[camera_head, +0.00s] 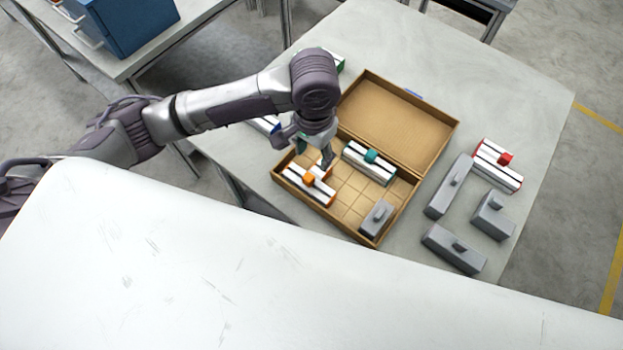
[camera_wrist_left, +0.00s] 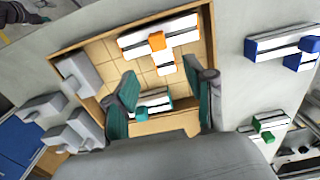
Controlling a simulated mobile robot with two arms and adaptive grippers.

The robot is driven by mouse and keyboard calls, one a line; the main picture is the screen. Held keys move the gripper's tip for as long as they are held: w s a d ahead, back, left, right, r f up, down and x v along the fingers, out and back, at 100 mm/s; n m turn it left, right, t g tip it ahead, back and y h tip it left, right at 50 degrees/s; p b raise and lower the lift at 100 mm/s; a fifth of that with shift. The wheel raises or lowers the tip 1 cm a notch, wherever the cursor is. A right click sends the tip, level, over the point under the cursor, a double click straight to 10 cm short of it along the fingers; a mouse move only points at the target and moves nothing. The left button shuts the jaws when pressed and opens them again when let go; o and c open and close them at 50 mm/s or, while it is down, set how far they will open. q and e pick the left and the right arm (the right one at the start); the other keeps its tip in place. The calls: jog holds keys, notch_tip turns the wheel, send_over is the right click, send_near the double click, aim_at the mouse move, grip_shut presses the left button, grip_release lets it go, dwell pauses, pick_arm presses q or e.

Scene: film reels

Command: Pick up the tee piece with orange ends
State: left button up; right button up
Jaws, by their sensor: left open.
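The tee piece with orange (camera_head: 294,187) is white with dark stripes and an orange block at its middle. It lies in the left part of the open cardboard box (camera_head: 343,233). In the left wrist view the tee piece (camera_wrist_left: 136,43) lies near the top, its stem pointing down the picture. My left gripper (camera_head: 316,158) is over the box, just beyond the tee piece, and partly covers its stem in the head view. In the left wrist view its two teal fingers (camera_wrist_left: 165,85) are spread apart with nothing held between them. My right gripper is not in view.
A white piece with a teal block (camera_head: 370,157) and a grey block (camera_head: 377,216) share the box. Several grey blocks (camera_head: 450,188) and a red-blocked piece (camera_head: 497,165) stand right of it. A blue piece (camera_wrist_left: 275,47) and a green piece (camera_wrist_left: 263,130) lie outside the box.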

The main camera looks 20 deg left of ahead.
aim_at(311, 174)
pick_arm(q)
notch_tip(311, 174, down, 3)
jog(key=shift+f, duration=0.1)
jog(key=shift+s+a+f+p, duration=0.1)
jog(key=shift+f+p, duration=0.25)
jog(key=shift+f, duration=1)
jog(key=shift+s+a+f+p, duration=0.1)
jog(key=shift+f+p, duration=0.2)
jog(key=shift+f, duration=1.05)
jog(key=shift+r, duration=0.1)
grip_shut()
